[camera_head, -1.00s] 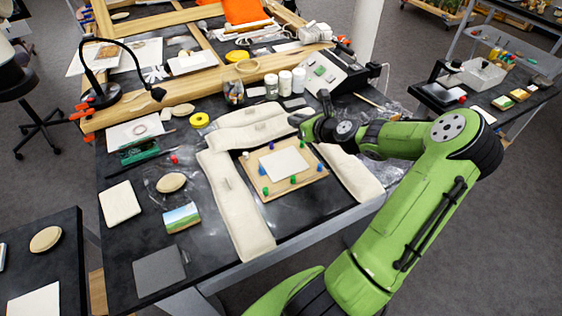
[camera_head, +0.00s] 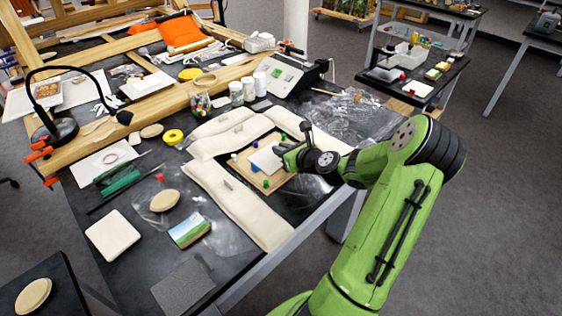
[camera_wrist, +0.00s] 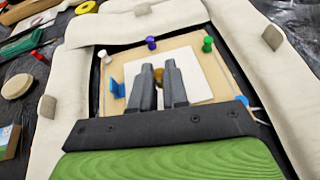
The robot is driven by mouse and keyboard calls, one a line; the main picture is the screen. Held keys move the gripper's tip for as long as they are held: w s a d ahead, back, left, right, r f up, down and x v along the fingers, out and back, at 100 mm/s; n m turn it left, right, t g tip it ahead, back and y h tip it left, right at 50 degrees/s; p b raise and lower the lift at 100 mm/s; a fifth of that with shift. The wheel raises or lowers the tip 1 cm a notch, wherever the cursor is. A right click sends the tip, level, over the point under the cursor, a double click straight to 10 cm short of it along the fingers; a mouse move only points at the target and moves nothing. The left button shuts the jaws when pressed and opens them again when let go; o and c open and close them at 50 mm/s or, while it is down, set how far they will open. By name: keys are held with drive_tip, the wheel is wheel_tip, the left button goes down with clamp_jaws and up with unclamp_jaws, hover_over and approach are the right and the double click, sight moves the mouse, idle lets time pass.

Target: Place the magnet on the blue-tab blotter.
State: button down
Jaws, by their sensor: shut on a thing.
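My gripper (camera_head: 285,158) is over the right part of a wooden board (camera_head: 240,167); its fingers (camera_wrist: 158,68) are close together in the wrist view. A small gold-brown thing (camera_wrist: 158,76) shows between them, mostly hidden; I cannot tell for sure that it is the magnet. Below lies a white sheet (camera_wrist: 203,82) on the board, possibly the blotter. A blue piece (camera_wrist: 118,88) stands at the board's left side, and I cannot tell whether it is a tab or a pin. The gap between the held thing and the sheet is unclear.
Pins surround the sheet, including white (camera_wrist: 104,56), blue (camera_wrist: 151,43) and green (camera_wrist: 207,44) ones. Long cream cushions (camera_head: 240,200) frame the board. An oval pad (camera_head: 164,200), a small landscape picture (camera_head: 189,231) and a grey sheet (camera_head: 183,288) lie to the left.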

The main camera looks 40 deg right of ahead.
wheel_tip(320, 180, down, 3)
drive_tip(key=shift+f+b, duration=0.1)
drive_tip(key=shift+b, duration=0.4)
drive_tip(key=c, duration=1.1)
unclamp_jaws()
